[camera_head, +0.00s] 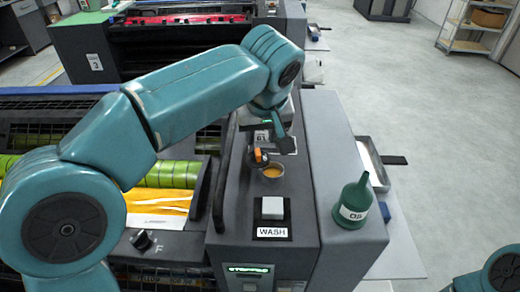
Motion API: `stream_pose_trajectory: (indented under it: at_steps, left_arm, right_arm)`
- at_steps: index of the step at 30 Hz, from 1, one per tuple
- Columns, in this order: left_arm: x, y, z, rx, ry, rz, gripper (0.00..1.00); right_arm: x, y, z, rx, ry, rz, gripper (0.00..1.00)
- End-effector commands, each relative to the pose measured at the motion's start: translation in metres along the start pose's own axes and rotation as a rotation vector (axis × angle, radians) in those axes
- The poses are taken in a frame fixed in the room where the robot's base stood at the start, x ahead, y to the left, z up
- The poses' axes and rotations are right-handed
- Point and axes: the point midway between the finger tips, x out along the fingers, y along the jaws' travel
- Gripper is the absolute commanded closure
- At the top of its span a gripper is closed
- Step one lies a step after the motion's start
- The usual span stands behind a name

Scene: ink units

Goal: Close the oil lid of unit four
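The oil filler (271,172) is a small round opening with amber oil inside, on the grey top of the near unit. Its orange and dark lid (259,157) stands raised at the filler's far left edge. My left gripper (279,128) is just beyond the lid and filler, pointing down toward the unit top, beside a partly covered white label (287,145). Its fingertips are small and partly hidden, so I cannot tell whether it touches the lid or how far it is open. My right gripper is out of view; only part of my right arm shows at the lower right.
A grey WASH button (273,208) sits in front of the filler. A green oil can (354,203) stands to the right. A dark handle bar (224,175) runs along the left. A unit marked 3 (95,62) stands behind.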

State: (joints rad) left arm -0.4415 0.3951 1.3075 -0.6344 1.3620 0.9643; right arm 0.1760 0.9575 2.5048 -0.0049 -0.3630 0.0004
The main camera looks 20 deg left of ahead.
Motion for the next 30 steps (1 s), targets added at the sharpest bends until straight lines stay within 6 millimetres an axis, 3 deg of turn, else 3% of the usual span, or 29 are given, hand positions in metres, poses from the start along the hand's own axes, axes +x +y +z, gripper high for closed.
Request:
stream_pose_trajectory:
  at_steps: [3, 9, 15, 22, 23, 26, 30]
  left_arm:
    - [0.030, 0.000, 0.000, 0.000, -0.004, -0.004, 0.62]
    - [0.063, 0.001, -0.002, -0.001, -0.001, -0.003, 0.62]
    - [0.076, 0.002, -0.003, -0.001, 0.000, -0.001, 0.62]
    - [0.077, 0.002, -0.004, -0.001, 0.000, -0.001, 0.62]
    - [0.077, 0.002, -0.004, -0.001, 0.000, 0.000, 0.65]
    - [0.077, 0.002, -0.004, -0.001, 0.000, 0.000, 0.97]
    - [0.077, 0.002, -0.004, -0.001, 0.001, 0.000, 1.00]
  right_arm:
    - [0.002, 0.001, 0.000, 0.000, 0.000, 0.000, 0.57]
    - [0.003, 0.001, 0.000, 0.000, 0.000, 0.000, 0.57]
    - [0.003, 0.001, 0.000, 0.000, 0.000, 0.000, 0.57]
    - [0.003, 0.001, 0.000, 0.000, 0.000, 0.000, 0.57]
    - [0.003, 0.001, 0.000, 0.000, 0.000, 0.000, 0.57]
    - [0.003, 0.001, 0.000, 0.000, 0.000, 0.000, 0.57]
    - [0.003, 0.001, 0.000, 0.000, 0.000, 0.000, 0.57]
